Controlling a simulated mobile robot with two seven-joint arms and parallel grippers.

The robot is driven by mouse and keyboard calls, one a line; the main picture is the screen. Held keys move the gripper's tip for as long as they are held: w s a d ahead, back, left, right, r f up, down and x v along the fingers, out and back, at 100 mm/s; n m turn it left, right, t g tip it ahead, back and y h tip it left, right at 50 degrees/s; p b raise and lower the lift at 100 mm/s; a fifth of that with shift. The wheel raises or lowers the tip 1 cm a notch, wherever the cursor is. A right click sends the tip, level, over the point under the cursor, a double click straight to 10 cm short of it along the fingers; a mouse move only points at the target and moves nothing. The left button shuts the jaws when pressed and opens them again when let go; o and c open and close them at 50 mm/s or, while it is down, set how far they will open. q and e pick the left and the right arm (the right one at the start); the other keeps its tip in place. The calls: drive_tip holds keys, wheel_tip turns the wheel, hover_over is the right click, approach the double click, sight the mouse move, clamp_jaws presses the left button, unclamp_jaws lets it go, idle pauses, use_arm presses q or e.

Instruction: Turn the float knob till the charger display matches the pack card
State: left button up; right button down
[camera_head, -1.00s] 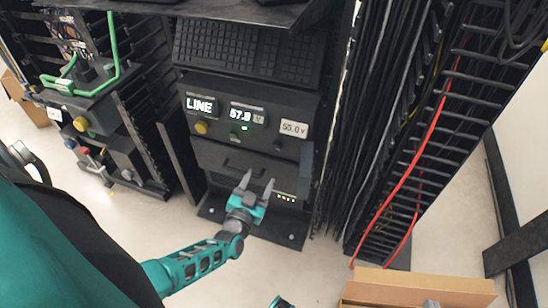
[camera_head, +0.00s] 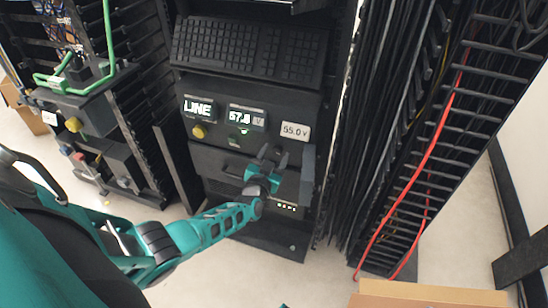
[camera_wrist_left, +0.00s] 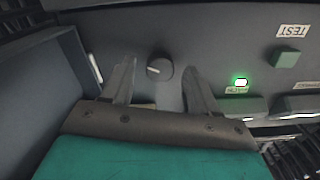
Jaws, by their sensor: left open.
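The charger (camera_head: 222,151) is a dark rack unit. Its lit display (camera_head: 246,119) reads about 57 V, the last digit unclear. The white pack card (camera_head: 295,131) to its right reads 55.0 V. My left gripper (camera_head: 272,151) is open in front of the panel below the card, and hides the spot there in the head view. In the left wrist view a dark round knob (camera_wrist_left: 159,69) with a pale pointer mark sits between the open fingers, near the left one. I see no clear contact. The knob's own label is not visible. My right gripper is out of view.
A green-lit button (camera_wrist_left: 240,82) and a TEST button (camera_wrist_left: 286,57) lie right of the fingers in the wrist view. Cable bundles (camera_head: 345,150) hang at the right; a cardboard box (camera_head: 430,294) stands lower right.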

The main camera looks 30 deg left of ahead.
use_arm(q)
drive_tip(key=c, duration=1)
drive_tip(key=shift+c, duration=0.2)
